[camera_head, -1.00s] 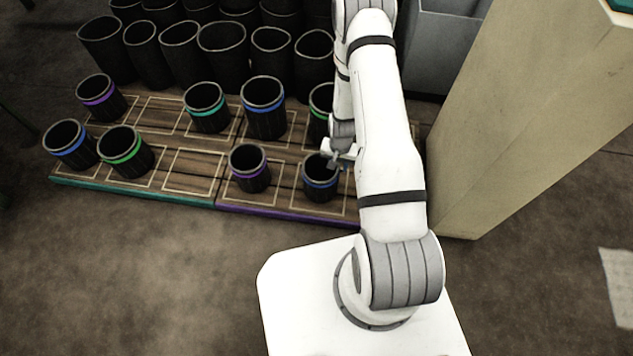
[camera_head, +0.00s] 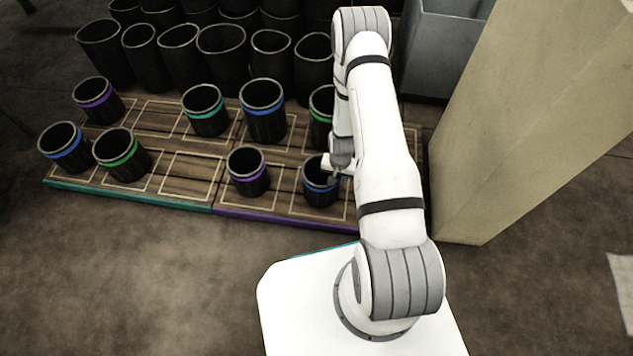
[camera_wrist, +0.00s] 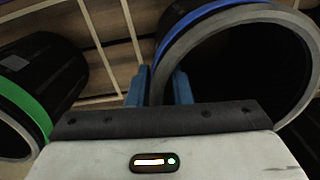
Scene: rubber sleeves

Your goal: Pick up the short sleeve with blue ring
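A short black sleeve with a blue ring (camera_head: 319,188) stands upright in the front row of the rack, at its right end. My gripper (camera_head: 335,176) is at the right part of its rim, partly hidden by my arm. In the wrist view, the grey rim and blue ring of this sleeve (camera_wrist: 215,18) fill the upper right. My gripper's two blue fingers (camera_wrist: 160,88) are apart there and straddle the sleeve's wall, one finger outside and one over the dark opening. I see no clear grip on the wall.
A green-ringed sleeve (camera_wrist: 40,80) stands close beside the gripper. A purple-ringed sleeve (camera_head: 248,172) is left of the target. A taller blue-ringed sleeve (camera_head: 263,115) stands behind. Plain black sleeves crowd the back. A beige block (camera_head: 520,110) stands right of the rack.

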